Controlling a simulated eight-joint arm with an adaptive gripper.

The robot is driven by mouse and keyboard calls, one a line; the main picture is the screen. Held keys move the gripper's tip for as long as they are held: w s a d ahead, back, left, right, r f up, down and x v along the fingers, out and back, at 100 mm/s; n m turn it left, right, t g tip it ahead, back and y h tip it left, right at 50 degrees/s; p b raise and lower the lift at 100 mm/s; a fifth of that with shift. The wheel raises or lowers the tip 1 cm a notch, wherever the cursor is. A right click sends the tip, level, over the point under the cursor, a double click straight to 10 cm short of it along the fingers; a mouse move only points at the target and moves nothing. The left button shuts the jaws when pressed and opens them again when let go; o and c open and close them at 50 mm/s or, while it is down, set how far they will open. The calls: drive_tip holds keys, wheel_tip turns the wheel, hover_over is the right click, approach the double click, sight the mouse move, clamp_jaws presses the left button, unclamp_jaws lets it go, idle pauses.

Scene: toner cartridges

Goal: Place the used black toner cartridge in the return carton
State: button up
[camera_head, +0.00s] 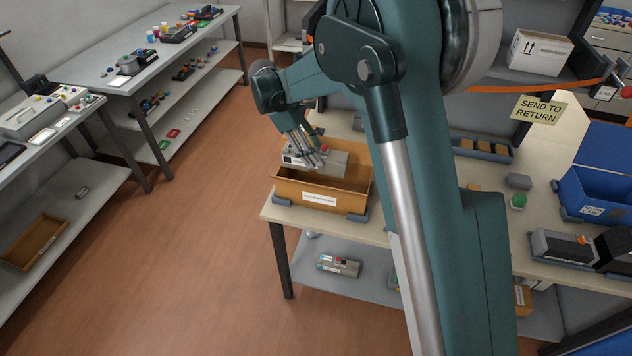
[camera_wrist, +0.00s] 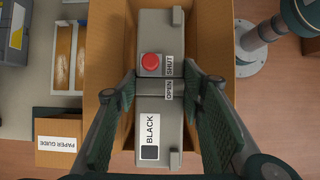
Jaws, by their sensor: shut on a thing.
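The black toner cartridge (camera_head: 328,160) is a grey block with a red round knob and a label reading BLACK. The cartridge is within the opening of a brown carton (camera_head: 346,203) with a white front label too small to read. Carton walls (camera_wrist: 210,30) show on both sides of it. I cannot tell whether it touches the carton floor.
The carton stands at the table's left end between grey corner blocks (camera_head: 357,217). Another cartridge (camera_head: 340,266) lies on the lower shelf. My arm hides the table's middle.

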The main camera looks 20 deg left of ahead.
wheel_tip(320, 180, down, 9)
drive_tip(key=shift+r, duration=0.15)
idle(0.4)
drive_tip(key=shift+f+b, duration=0.35)
drive_tip(key=shift+f, duration=1.9)
drive_tip(key=shift+f, duration=0.15)
drive_tip(key=o, duration=0.8)
drive_tip(key=v, duration=1.2)
drive_tip(key=shift+p, duration=0.3)
drive_tip(key=shift+r, duration=0.2)
